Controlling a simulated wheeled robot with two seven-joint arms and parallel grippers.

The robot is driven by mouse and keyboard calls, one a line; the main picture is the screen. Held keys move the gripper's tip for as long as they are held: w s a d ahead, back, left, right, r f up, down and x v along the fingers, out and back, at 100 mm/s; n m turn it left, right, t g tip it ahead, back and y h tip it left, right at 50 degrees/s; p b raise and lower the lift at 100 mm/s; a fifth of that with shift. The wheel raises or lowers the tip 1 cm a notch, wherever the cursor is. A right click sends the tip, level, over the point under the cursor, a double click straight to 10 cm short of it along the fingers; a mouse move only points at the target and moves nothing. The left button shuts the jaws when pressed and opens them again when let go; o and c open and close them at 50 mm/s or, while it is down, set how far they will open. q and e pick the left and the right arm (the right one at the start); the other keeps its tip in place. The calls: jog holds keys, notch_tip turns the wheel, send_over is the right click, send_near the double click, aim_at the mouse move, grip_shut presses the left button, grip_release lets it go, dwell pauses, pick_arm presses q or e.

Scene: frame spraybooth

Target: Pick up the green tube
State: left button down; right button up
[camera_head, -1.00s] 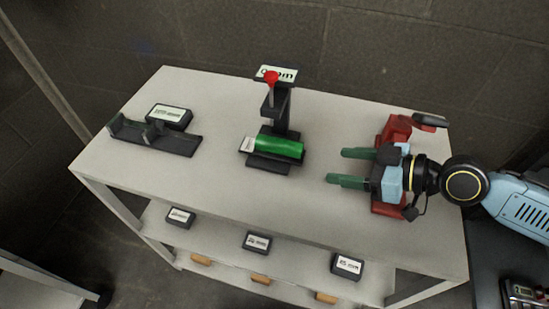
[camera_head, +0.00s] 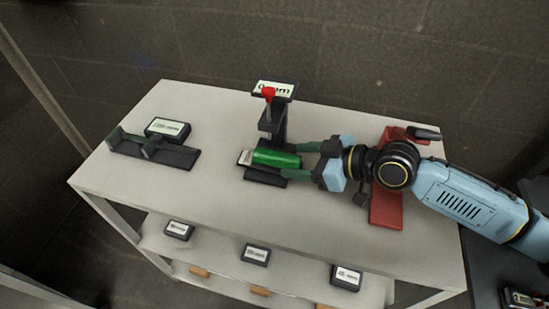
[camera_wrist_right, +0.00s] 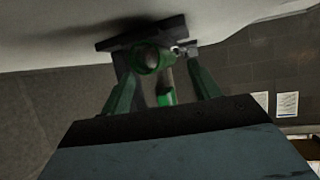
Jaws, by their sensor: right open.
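The green tube (camera_head: 275,158) lies on its side on the black base of a small press stand (camera_head: 272,130) with a red knob, on the white table. It has a pale end at its left. My right gripper (camera_head: 290,160) is open, coming from the right, with its green fingers on either side of the tube's right end. In the right wrist view the tube's round end (camera_wrist_right: 147,60) shows between the two open fingers (camera_wrist_right: 160,85). I cannot tell whether the fingers touch it. My left gripper is not in view.
A black cradle (camera_head: 178,155) with a labelled block stands at the left of the white table (camera_head: 225,195). A red fixture (camera_head: 386,208) lies under my right arm. Labelled boxes sit on the shelf below. The table's front middle is clear.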

aim_at(280, 156)
jog(key=x, duration=0.2)
jog(key=r+x, duration=0.1)
jog(key=x, duration=0.2)
jog(key=shift+w+a, duration=0.2)
jog(key=shift+a, duration=0.25)
jog(key=c, duration=1.2)
